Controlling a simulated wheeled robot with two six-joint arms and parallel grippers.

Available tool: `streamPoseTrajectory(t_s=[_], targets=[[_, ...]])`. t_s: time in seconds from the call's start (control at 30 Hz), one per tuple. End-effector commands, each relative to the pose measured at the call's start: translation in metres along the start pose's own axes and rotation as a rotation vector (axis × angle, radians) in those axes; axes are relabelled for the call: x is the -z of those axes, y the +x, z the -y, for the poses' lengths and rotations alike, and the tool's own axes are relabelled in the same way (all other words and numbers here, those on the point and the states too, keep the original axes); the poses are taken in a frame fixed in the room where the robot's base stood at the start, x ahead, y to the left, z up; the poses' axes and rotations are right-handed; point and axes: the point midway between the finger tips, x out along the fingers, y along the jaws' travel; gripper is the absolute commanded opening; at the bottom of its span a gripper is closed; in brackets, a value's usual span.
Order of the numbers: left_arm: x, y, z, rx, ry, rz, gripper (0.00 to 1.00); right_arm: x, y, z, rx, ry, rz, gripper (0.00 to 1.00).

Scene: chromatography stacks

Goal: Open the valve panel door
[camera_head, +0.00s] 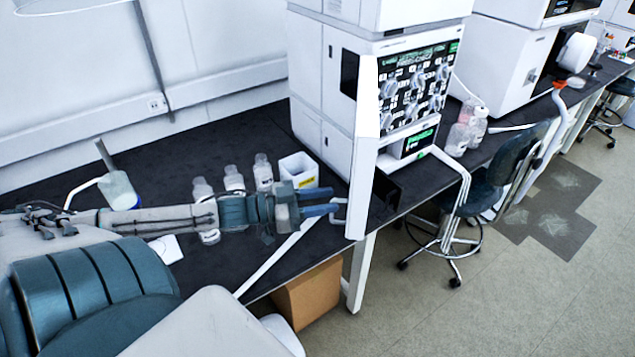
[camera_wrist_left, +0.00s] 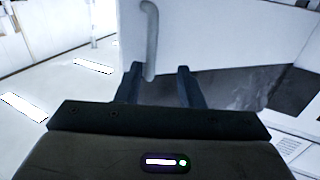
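The valve panel door (camera_head: 365,150) is a tall white panel on the front left of the white instrument stack (camera_head: 320,80). It stands swung out from the stack, and the dark valve panel (camera_head: 415,88) with its round valves is exposed. The door's handle (camera_head: 339,211) is a pale bar low on the door; it also shows in the left wrist view (camera_wrist_left: 150,40). My left gripper (camera_head: 331,204) is open, its two blue fingers apart, right at the handle. In the left wrist view the handle lies near the left finger; I cannot tell whether they touch. My right gripper is not in view.
Several clear bottles (camera_head: 234,180) and a white box (camera_head: 298,170) stand on the black bench (camera_head: 240,140) behind my left arm. A cardboard box (camera_head: 308,293) sits under the bench. A blue chair (camera_head: 497,175) stands to the right. Floor in front is mostly clear.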

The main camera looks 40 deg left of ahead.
Motion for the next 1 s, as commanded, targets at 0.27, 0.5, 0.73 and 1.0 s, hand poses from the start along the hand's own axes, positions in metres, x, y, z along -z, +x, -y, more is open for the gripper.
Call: streamPoseTrajectory(t_s=[0.27,0.5,0.73,1.0], targets=[[0.004,-0.018,0.0,0.002,-0.004,0.008,0.3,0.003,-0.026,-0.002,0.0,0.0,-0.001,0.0],[0.007,-0.056,-0.001,0.001,-0.002,0.008,0.3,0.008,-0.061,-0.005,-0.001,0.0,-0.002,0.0],[0.003,-0.092,-0.002,0.001,-0.001,0.005,0.3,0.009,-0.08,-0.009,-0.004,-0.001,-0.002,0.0],[0.001,-0.109,-0.002,0.001,0.002,0.001,0.3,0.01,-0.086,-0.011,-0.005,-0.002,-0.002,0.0]])
